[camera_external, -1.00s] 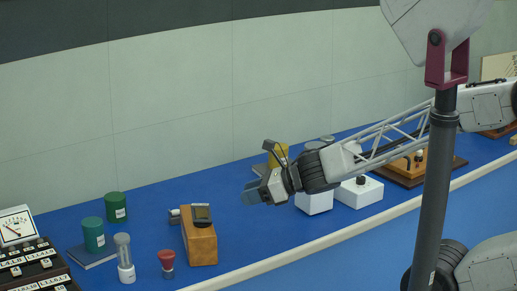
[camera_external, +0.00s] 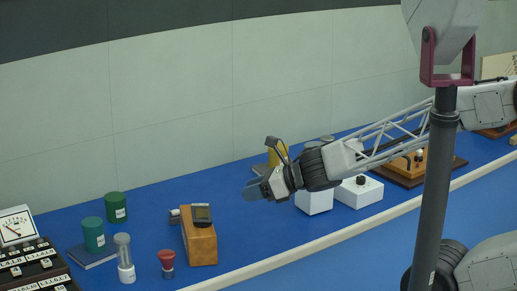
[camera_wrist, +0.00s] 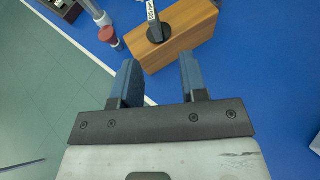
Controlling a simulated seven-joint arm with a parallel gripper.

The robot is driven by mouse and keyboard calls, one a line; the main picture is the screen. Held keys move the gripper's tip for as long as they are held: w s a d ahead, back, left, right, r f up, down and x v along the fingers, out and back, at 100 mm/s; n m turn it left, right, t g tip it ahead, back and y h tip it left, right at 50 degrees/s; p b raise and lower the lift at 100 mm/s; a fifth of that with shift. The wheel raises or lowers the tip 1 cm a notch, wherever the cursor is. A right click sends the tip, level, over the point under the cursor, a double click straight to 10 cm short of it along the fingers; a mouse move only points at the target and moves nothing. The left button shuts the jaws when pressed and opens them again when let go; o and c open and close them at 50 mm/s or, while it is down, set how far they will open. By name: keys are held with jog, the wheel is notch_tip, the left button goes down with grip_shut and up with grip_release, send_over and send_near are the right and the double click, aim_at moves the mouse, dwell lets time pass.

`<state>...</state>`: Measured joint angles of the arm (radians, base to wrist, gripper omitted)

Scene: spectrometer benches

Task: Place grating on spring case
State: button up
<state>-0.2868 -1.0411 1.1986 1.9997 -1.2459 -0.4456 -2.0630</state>
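A brown wooden case (camera_external: 203,247), which I take as the spring case, stands on the blue bench. A small dark square plate (camera_external: 202,212), which looks like the grating, is on top of it. In the wrist view the case (camera_wrist: 188,32) lies beyond my fingertips, and the plate's round black base (camera_wrist: 158,34) rests on it. My gripper (camera_external: 252,193) is above the bench, up and to the right of the case in the external view. In the wrist view its two blue fingers (camera_wrist: 160,66) are apart with nothing between them.
A red-topped piece (camera_external: 167,261) and a clear cylinder (camera_external: 124,252) stand left of the case. Green jars (camera_external: 115,207), a dark book (camera_external: 92,256) and a meter (camera_external: 14,227) are further left. White boxes (camera_external: 358,193) stand right.

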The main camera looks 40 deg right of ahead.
jog(key=s+d+r+m+h, duration=0.1)
jog(key=d+r+m+h, duration=0.35)
jog(key=d+m, duration=0.6)
jog(key=s+d+r+m+h, duration=0.1)
jog(key=d+r+m+h, duration=0.5)
jog(key=m, duration=0.7)
jog(key=s+d+m+g, duration=0.2)
jog(key=s+m+g, duration=0.1)
jog(key=s+m, duration=0.4)
jog(key=s+d+f+m+g+y, duration=0.1)
jog(key=s+d+m+g, duration=0.2)
jog(key=s+m, duration=0.4)
jog(key=m+g, duration=0.1)
jog(key=m, duration=0.5)
jog(key=shift+s+f+m, duration=0.2)
jog(key=shift+s+m, duration=0.15)
